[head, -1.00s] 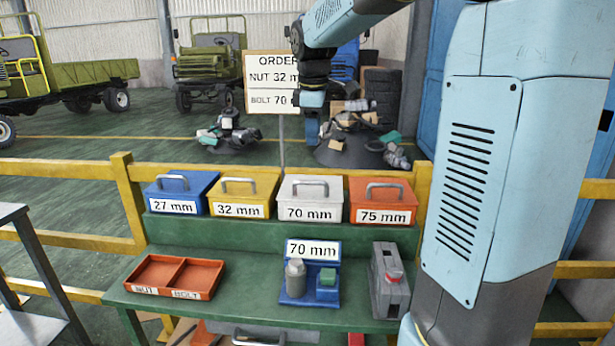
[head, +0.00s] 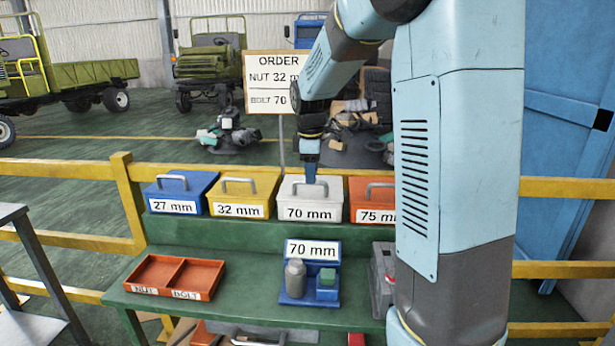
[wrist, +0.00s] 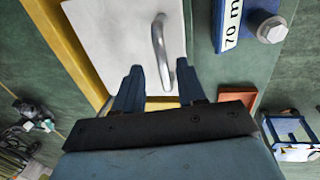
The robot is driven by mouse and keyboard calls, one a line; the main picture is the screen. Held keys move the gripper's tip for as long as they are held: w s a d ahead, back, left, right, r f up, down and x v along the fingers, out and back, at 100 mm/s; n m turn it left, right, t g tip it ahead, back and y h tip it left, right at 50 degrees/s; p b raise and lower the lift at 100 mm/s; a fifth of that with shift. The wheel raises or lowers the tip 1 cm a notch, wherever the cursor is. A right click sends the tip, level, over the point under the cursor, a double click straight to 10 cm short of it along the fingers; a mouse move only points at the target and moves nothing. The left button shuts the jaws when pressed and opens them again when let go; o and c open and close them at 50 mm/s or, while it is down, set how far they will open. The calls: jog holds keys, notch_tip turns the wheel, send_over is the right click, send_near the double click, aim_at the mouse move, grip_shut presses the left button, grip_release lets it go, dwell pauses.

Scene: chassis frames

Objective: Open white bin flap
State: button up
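The white bin (head: 310,206) marked 70 mm stands on the green shelf between the yellow and orange bins. Its lid is shut, with a curved grey handle on top. In the wrist view, the white lid (wrist: 120,35) and its handle (wrist: 158,42) fill the upper middle. My gripper (head: 310,178) is pointing down just over the handle. In the wrist view, my gripper (wrist: 158,70) has its two blue fingers spread, with the near end of the handle showing between them, closer to the right finger. Contact with the handle cannot be told.
Closed yellow (head: 240,205), blue (head: 180,200) and orange (head: 371,186) bins flank the white one. On the lower bench are an orange NUT/BOLT tray (head: 176,274), a blue 70 mm holder (head: 312,250) and a grey device (head: 383,265). A yellow rail runs behind.

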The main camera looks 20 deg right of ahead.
jog(key=shift+w+f, duration=0.15)
jog(key=shift+f, duration=0.75)
jog(key=shift+c, duration=0.5)
grip_shut()
jog(key=shift+d+r, duration=0.1)
jog(key=shift+a, duration=0.35)
jog(key=shift+w+d+r, duration=0.1)
